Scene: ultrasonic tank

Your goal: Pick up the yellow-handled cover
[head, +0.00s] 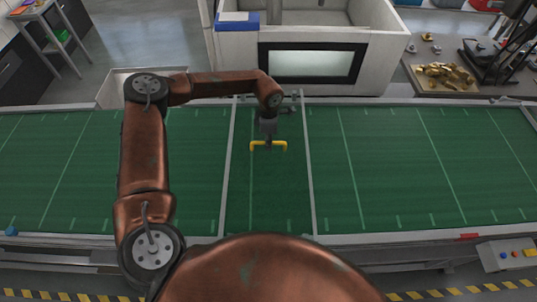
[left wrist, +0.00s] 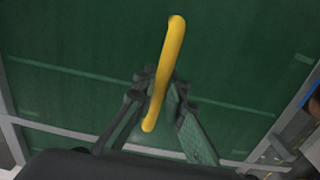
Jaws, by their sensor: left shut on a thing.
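The yellow handle (head: 256,145) shows as a short bar with bent ends over the green middle panel (head: 268,200), between two pale rails. I cannot tell where the cover's edges are, or whether it is raised. My left gripper (head: 268,139) reaches down to the handle from above. In the left wrist view the yellow handle (left wrist: 173,52) runs upright between the two fingers of the left gripper (left wrist: 168,100). The gripper is shut on the handle. My right gripper is in neither view.
Green surfaces with pale lines extend left (head: 60,170) and right (head: 400,170) of the rails. A white tank with a dark-framed window (head: 312,64) stands behind. A side table with brass-coloured parts (head: 446,76) is at the back right. A control box (head: 508,254) is at the front right.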

